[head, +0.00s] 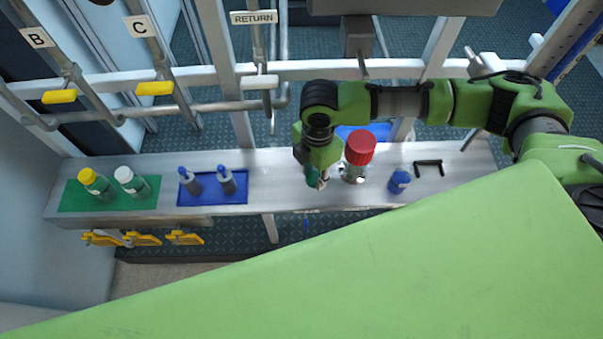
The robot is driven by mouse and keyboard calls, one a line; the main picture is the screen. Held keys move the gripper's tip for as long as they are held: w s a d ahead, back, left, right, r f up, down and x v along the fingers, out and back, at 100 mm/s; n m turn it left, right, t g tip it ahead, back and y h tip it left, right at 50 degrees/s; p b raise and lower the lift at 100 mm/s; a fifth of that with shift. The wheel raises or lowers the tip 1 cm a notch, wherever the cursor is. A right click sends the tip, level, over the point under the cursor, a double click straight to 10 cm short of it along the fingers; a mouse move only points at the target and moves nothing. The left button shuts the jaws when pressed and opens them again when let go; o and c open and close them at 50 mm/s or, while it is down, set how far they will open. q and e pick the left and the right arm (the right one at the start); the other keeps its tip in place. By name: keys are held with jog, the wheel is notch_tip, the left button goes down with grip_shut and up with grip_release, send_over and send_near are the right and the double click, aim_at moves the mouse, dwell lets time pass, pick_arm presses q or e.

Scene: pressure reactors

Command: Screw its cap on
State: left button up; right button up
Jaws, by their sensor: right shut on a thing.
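A clear bottle (354,174) with a large red cap (360,148) on top stands on the grey bench, in the head view. My right gripper (319,182) points down just left of this bottle, low over the bench. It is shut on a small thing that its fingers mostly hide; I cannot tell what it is. A small blue piece (399,181) stands on the bench right of the red-capped bottle. I cannot tell whether it is a loose cap. My left gripper is not in view.
On the grey bench (270,187), a green mat (145,202) holds yellow-capped (97,184) and white-capped (131,181) bottles. A blue tray (212,200) holds two blue-topped bottles. A black handle (428,165) lies at right. Pipes with yellow valve handles (154,88) stand behind.

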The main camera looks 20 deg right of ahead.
jog(key=s+d+r, duration=0.4)
jog(key=s+d, duration=0.1)
jog(key=s, duration=0.2)
jog(key=shift+s, duration=0.25)
